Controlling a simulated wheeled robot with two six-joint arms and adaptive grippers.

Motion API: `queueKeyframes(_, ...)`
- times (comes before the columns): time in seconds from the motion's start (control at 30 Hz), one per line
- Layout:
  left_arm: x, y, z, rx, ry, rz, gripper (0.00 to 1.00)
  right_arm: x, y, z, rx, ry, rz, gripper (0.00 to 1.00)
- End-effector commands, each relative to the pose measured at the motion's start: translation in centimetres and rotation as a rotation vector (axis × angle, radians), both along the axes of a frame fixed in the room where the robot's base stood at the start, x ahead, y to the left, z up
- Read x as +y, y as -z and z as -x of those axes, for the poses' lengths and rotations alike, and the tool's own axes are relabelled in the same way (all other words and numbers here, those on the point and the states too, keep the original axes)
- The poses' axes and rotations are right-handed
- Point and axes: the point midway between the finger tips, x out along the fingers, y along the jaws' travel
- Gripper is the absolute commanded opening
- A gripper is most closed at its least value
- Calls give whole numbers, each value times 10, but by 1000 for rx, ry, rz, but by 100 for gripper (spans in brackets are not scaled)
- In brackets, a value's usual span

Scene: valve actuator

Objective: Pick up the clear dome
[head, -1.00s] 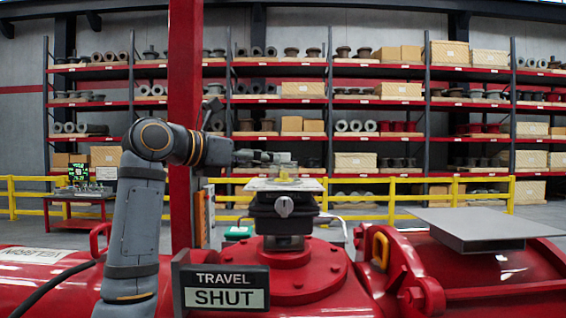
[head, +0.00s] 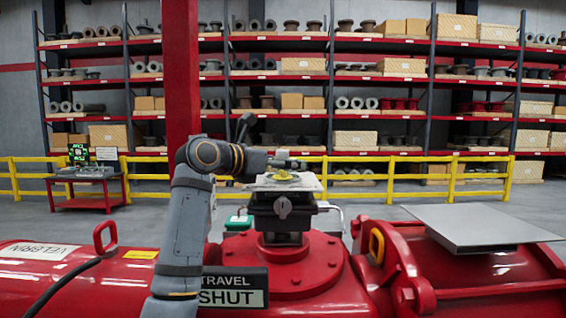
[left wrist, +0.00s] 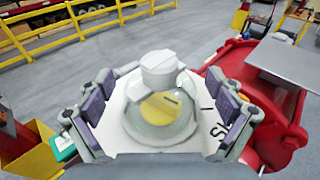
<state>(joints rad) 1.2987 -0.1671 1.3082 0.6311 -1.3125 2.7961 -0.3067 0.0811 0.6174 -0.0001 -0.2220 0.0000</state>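The clear dome (left wrist: 172,126) is a see-through cover with a white cap (left wrist: 158,68) on top and a yellow indicator (left wrist: 160,104) inside. It sits on a pale plate on the black actuator box (head: 284,208); in the head view it is small, with only the yellow (head: 283,175) showing plainly. My left gripper (head: 288,163) is at the dome's top. In the left wrist view its two padded fingers (left wrist: 158,88) stand open, one on each side of the dome, with gaps seeming to remain. My right gripper is not in view.
The black sign (head: 235,290) reading TRAVEL SHUT stands in front, partly behind my left arm. A flat grey plate (head: 470,225) lies to the right. A red post (head: 181,70) rises behind my arm. Red pipework surrounds the actuator.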

Motion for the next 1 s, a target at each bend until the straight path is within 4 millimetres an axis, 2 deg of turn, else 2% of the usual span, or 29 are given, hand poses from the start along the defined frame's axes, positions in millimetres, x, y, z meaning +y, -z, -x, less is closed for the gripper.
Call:
queueKeyframes(0.03,0,0,0,0,0,0,81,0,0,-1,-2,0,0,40)
queueKeyframes(0.07,0,0,0,0,0,0,77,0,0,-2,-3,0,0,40)
queueKeyframes(0.37,0,0,0,0,0,0,36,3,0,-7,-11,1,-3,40)
queueKeyframes(0.6,0,-1,0,-1,0,1,35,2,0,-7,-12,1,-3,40)
queueKeyframes(0.77,0,-7,0,-2,0,1,35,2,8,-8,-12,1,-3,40)
queueKeyframes(0.93,1,-27,1,-4,-1,0,36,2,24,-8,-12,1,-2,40)
queueKeyframes(1.0,10,-42,9,-8,-3,0,36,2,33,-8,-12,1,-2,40)
